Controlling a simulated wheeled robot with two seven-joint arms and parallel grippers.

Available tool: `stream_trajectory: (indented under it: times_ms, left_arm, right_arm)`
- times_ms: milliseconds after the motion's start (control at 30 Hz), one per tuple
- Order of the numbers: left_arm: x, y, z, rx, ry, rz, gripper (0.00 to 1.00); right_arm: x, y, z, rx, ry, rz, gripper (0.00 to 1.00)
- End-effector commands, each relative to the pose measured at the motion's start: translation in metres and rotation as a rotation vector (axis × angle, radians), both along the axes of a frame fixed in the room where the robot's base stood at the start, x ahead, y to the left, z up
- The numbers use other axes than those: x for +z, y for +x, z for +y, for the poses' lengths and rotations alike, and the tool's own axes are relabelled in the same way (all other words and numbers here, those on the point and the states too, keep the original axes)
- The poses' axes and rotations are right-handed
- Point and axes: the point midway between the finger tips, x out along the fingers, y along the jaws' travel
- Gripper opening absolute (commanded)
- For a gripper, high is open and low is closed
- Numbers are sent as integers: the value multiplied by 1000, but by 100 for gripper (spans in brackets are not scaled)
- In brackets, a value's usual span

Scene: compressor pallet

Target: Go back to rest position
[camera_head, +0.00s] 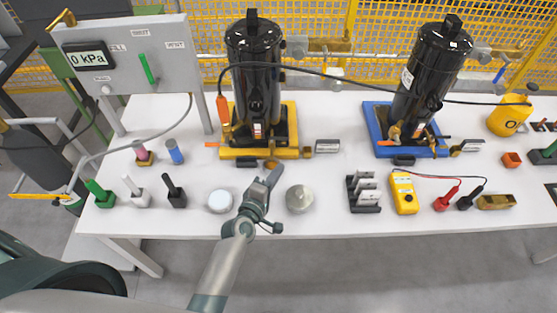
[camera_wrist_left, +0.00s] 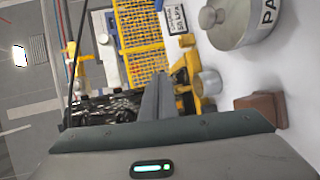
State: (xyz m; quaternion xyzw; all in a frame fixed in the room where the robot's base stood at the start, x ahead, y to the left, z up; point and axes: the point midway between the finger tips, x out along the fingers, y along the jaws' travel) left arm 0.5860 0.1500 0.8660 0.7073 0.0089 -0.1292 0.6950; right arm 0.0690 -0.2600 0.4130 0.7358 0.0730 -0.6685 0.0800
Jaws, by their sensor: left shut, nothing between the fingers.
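My left gripper (camera_head: 273,176) is shut and empty. It hangs over the front part of the white table (camera_head: 330,215), in front of the yellow base (camera_head: 285,153) of the left black compressor cylinder (camera_head: 254,80). In the left wrist view the shut fingers (camera_wrist_left: 155,98) point toward the yellow base, with the metal pot (camera_wrist_left: 238,22) at the upper right. My right gripper is not in view.
A second black cylinder (camera_head: 432,75) stands on a blue base (camera_head: 368,112) at the right. A grey gauge panel (camera_head: 130,60) rises at the left. A yellow multimeter (camera_head: 404,194) and a dark rack (camera_head: 363,192) lie right of the pot. A yellow mesh fence (camera_head: 330,45) runs behind.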

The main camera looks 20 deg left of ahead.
Motion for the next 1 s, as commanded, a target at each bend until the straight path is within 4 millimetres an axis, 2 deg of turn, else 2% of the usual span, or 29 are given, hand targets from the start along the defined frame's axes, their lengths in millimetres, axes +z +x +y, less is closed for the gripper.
stream_trajectory:
  times_ms: [200, 833, 1000]
  left_arm:
    - [3, -14, -3, 0, 0, -1, 0]
    - [3, -15, -3, -4, 4, 0, 0]
    - [3, -25, -9, -61, 72, 17, 0]
  right_arm:
    - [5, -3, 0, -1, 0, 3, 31]
    - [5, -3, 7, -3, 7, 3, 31]
    - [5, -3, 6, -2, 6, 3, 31]
